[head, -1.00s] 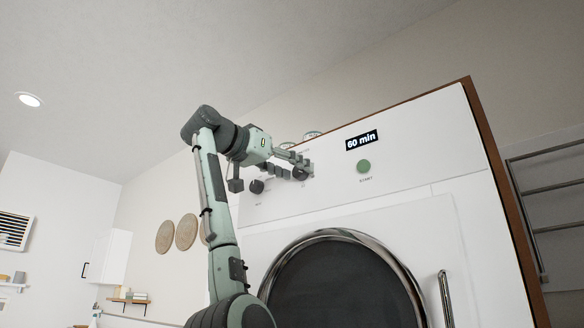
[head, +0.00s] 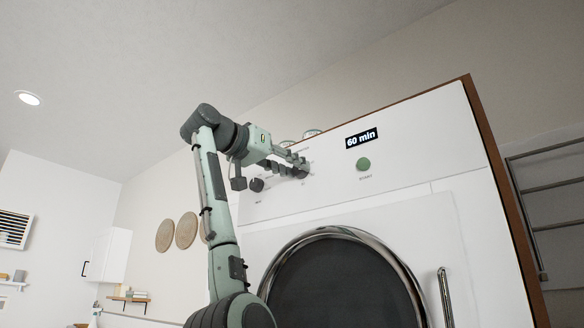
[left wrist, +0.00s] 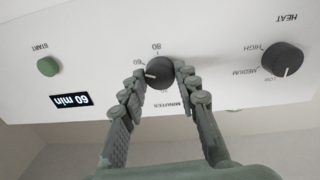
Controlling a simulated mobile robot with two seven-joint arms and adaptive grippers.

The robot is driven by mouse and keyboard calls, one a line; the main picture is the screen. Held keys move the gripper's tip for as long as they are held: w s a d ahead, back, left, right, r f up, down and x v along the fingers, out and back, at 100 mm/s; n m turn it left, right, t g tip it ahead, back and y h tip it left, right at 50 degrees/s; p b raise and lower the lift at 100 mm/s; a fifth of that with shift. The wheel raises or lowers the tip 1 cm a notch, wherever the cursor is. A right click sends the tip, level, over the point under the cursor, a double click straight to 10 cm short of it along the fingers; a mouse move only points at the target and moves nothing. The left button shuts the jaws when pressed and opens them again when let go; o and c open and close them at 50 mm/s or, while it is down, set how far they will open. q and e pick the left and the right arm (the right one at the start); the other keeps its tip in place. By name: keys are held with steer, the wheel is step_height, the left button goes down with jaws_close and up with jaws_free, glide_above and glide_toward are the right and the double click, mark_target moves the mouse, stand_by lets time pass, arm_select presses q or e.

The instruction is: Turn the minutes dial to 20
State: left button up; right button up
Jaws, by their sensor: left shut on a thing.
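The minutes dial (left wrist: 159,73) is a black round knob on the white dryer panel. In the left wrist view, which is upside down, its white mark points toward the printed 60. The display (left wrist: 71,100) reads "60 min", as it does in the head view (head: 361,138). My left gripper (left wrist: 160,68) is shut on the dial, one finger on each side of its rim. In the head view the left gripper (head: 301,166) reaches the panel from the left and mostly hides the dial. My right gripper is not in view.
The black heat dial (left wrist: 282,59) sits beside the minutes dial; it also shows in the head view (head: 257,185). The green start button (head: 363,164) is under the display. Below are the round dryer door (head: 345,285) and a vertical handle (head: 446,298).

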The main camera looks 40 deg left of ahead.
arm_select(q)
steer(key=n, duration=0.2)
steer(key=shift+n, duration=1.2)
steer(key=shift+n+b, duration=0.3)
steer(key=shift+n, duration=0.7)
steer(key=n, duration=0.3)
steer(key=shift+n+t+y, duration=0.3)
steer(key=shift+n, duration=1)
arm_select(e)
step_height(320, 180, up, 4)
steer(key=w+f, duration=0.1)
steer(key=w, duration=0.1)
arm_select(q)
steer(key=n+y, duration=0.1)
steer(key=n, duration=1)
steer(key=shift+d+n+p, duration=0.15)
steer(key=shift+n+p, duration=0.25)
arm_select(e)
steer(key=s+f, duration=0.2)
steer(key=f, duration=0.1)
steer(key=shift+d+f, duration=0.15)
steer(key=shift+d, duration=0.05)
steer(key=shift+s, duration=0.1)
